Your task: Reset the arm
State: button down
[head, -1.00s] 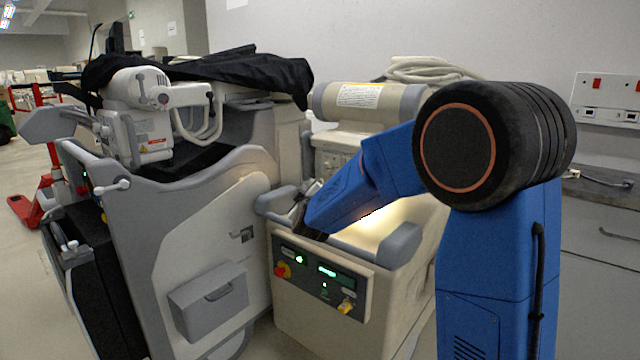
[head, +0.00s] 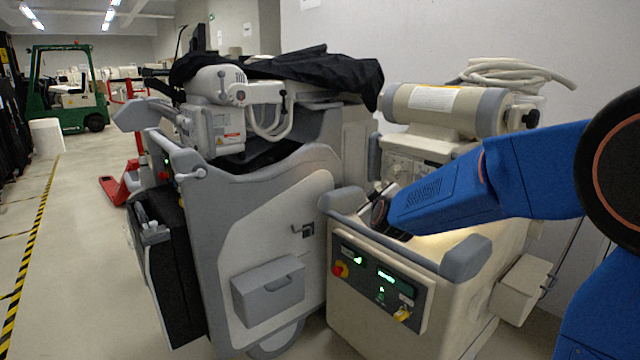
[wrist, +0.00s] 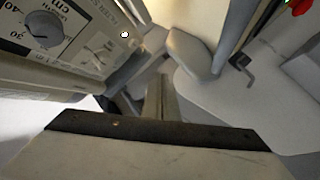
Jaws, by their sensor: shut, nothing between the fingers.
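My blue arm (head: 445,197) reaches in from the right, over the cream cart with the control panel (head: 382,283). My gripper (wrist: 160,100) shows in the wrist view as narrow fingers together, with nothing between them. In the head view the arm's end is low over the cart's top, between its grey bumpers (head: 467,257); the fingertips are hard to make out there. In the wrist view a cart face with a dial (wrist: 43,30) lies at upper left, close to the gripper. I cannot tell whether anything touches.
A larger grey cart (head: 262,215) under a black cover (head: 300,70) stands at left, close beside the cream cart. A cream cylinder (head: 445,105) and coiled hose (head: 510,72) are behind. Open floor (head: 85,240) with a striped line and a green forklift (head: 65,90) are far left.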

jog(key=s+d+f+m+g, duration=0.2)
jog(key=s+f+g, duration=0.1)
jog(key=s, duration=1.3)
jog(key=s+d+f+m+g, duration=0.3)
jog(key=s+f+g, duration=0.1)
jog(key=s, duration=1.3)
jog(key=s+d+f+m+g, duration=0.2)
jog(key=s+d+f+g, duration=0.1)
jog(key=s, duration=1.3)
jog(key=shift+s+f+m+g+y, duration=0.15)
jog(key=shift+f+m+g+y, duration=0.15)
jog(key=shift+f+g, duration=0.25)
